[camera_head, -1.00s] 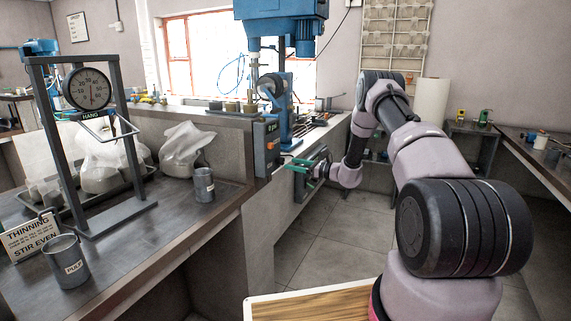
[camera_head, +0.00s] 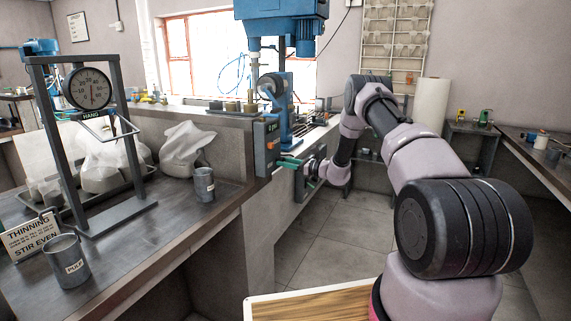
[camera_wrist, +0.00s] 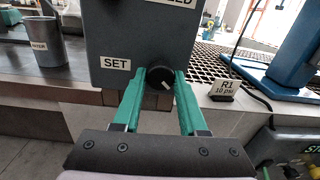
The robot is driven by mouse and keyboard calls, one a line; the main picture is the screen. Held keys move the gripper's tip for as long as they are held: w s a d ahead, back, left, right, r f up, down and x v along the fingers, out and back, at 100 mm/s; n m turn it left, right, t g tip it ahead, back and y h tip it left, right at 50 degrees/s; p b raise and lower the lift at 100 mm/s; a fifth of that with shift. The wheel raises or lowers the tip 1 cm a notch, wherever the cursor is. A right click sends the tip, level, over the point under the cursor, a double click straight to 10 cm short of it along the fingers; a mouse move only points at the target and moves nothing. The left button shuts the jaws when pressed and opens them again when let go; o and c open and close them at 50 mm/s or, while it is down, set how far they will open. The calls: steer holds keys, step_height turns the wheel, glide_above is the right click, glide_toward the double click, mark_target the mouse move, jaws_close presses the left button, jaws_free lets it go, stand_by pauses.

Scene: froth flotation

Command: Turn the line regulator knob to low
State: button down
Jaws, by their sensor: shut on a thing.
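A round black knob (camera_wrist: 160,76) sits low on the front of a grey control box (camera_wrist: 128,35) in the wrist view. The knob's white pointer mark slants to the lower right. A "SET" label is left of the knob, and a label ending in "ED" shows above. My gripper (camera_wrist: 161,80) has its green fingers on either side of the knob, shut on it. In the head view my gripper (camera_head: 290,162) is at the control box (camera_head: 266,147); the knob is hidden there. I cannot read any label naming this knob the line regulator.
An "R1 10 psi" card (camera_wrist: 223,90) stands right of the box, by a black grating (camera_wrist: 215,62) and a blue stand (camera_wrist: 287,55). A grey cup (camera_wrist: 47,42) is at left. In the head view a PULP cup (camera_head: 67,261) stands on the left bench; the floor at right is open.

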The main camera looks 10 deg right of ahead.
steer(key=shift+n, duration=0.4)
steer(key=n, duration=2.6)
steer(key=shift+d+g+y, duration=0.15)
steer(key=shift+g+y, duration=0.15)
steer(key=shift+y, duration=0.1)
steer(key=shift+c, duration=2.2)
jaws_free()
steer(key=shift+r, duration=0.1)
